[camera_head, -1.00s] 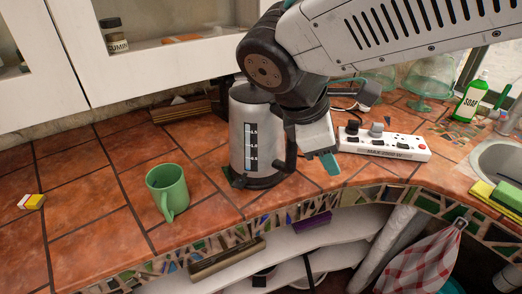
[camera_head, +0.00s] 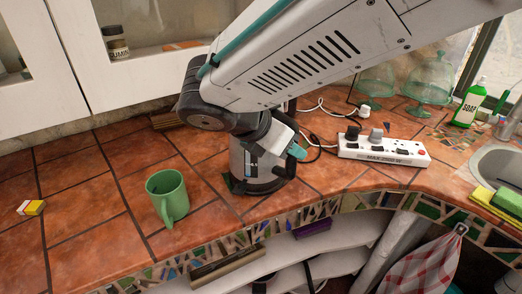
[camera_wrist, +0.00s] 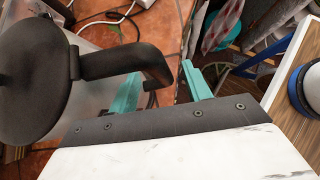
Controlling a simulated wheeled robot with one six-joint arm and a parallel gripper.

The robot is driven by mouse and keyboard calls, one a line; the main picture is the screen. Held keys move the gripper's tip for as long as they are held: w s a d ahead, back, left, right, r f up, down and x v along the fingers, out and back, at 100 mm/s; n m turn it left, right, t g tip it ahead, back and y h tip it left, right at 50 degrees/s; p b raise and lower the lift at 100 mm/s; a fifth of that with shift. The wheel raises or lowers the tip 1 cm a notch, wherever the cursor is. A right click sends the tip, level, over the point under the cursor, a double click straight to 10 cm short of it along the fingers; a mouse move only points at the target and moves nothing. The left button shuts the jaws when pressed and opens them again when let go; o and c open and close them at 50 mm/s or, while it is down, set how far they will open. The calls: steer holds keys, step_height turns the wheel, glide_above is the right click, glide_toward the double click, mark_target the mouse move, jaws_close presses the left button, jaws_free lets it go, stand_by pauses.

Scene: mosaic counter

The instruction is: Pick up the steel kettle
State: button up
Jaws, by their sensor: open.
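The steel kettle (camera_head: 238,162) stands upright on the tiled counter, its upper part hidden behind my arm in the head view. In the wrist view its black lid and handle (camera_wrist: 115,62) show at the left. My gripper (camera_wrist: 161,88) is open, with its two teal fingers apart. The curved outer part of the handle appears between the fingers in the wrist view; I cannot tell whether either finger touches it. In the head view my gripper (camera_head: 279,148) is at the kettle's upper right, on the handle side.
A green mug (camera_head: 168,194) stands left of the kettle. A white power strip (camera_head: 383,150) with plugs and cables lies to the right. Glass stands (camera_head: 428,82) and a soap bottle (camera_head: 469,103) are farther right. The counter's curved front edge is close in front of the kettle.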

steer(key=x, duration=0.3)
steer(key=shift+f, duration=0.15)
jaws_close()
